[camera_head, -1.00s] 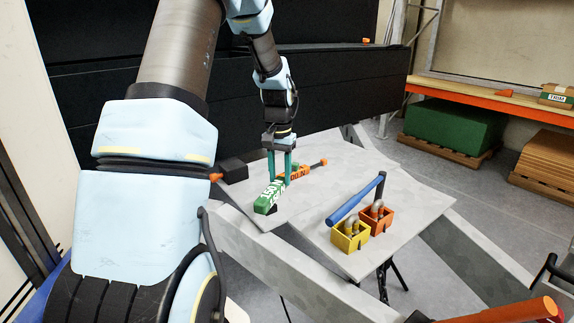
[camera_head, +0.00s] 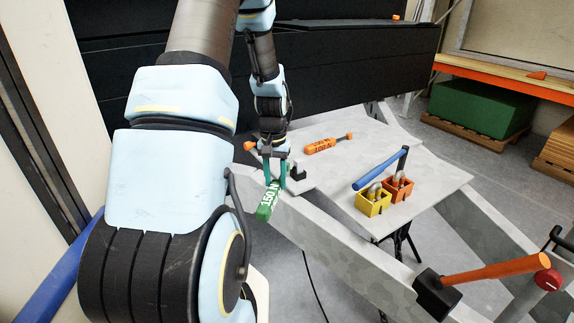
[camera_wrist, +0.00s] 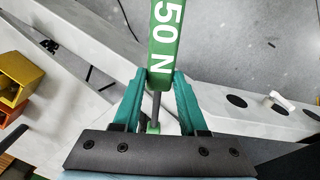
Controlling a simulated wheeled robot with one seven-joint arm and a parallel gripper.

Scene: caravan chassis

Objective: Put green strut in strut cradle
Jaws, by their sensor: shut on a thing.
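The green strut (camera_head: 268,203) has white lettering reading "150 N". My gripper (camera_head: 274,184) is shut on it, and it points down toward the front past the board's near left edge, near the grey beam. In the wrist view the strut (camera_wrist: 163,45) lies between the teal fingertips (camera_wrist: 160,82), with its thin rod and green end back between the fingers. A small black block-like holder (camera_head: 298,172) stands on the board just right of my gripper. I cannot tell whether it is the strut cradle.
An orange strut (camera_head: 322,146) lies on the grey board (camera_head: 340,165). A yellow box (camera_head: 373,203) and an orange box (camera_head: 398,190) stand on the right, with a blue-handled tool (camera_head: 378,171) behind. A hammer (camera_head: 490,270) rests on the beam (camera_head: 335,240) at the front right.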

